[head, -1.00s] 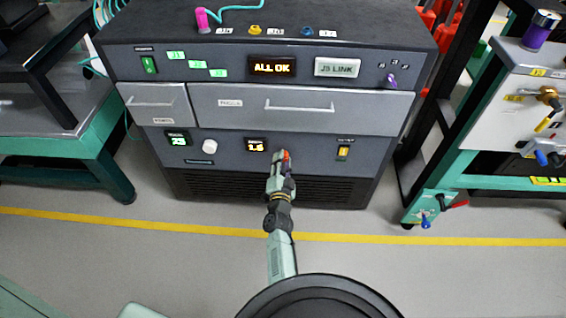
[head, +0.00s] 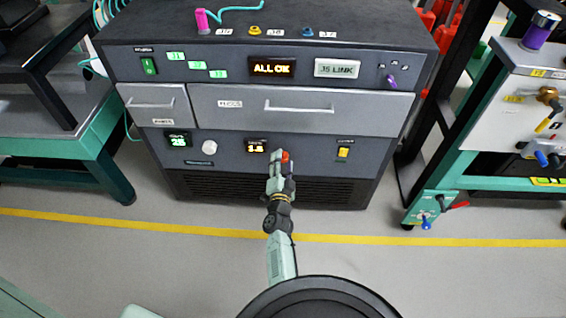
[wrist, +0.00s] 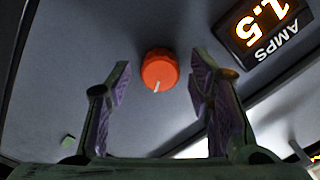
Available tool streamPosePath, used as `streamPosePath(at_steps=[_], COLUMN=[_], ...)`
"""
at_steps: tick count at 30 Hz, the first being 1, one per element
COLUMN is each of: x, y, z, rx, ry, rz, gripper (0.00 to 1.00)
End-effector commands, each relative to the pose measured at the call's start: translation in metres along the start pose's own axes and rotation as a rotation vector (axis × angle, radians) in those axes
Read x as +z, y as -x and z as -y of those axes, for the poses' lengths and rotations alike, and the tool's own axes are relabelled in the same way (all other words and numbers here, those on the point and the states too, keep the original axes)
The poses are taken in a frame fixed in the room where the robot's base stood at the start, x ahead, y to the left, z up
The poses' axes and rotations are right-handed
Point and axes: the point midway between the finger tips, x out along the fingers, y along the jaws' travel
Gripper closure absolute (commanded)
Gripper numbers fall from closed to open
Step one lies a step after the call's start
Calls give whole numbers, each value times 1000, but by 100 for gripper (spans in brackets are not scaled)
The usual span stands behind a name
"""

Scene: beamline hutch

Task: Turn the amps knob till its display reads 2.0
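The amps knob (wrist: 160,70) is a round orange-red knob with a white pointer mark, on the grey front panel. In the head view the knob (head: 286,156) shows at the tip of my arm. The amps display (wrist: 257,22) beside it appears tilted in the wrist view and reads 1.5 in orange digits. It also shows in the head view (head: 256,146), left of the knob. My gripper (wrist: 160,84) is open, with one purple-padded finger on each side of the knob and a gap on both sides. It also shows in the head view (head: 279,158).
On the same panel are a white knob (head: 209,147), a green display (head: 178,140) and a yellow switch (head: 343,152). Two drawers with handles (head: 300,107) sit above. A teal bench (head: 75,140) stands left and a valve panel (head: 525,90) right.

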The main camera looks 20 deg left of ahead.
Motion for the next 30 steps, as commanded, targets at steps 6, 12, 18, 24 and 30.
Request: streamPosePath(at_steps=[6, 12, 18, 24, 30], x=[0, 1, 1, 0, 0], y=[0, 14, 48, 71, 75], z=[0, -1, -1, 0, 0], rx=[0, 2, 2, 1, -1], ry=[0, 0, -1, 0, 0], rz=[0, 2, 2, 1, -1], gripper=[51, 51, 51, 51, 51])
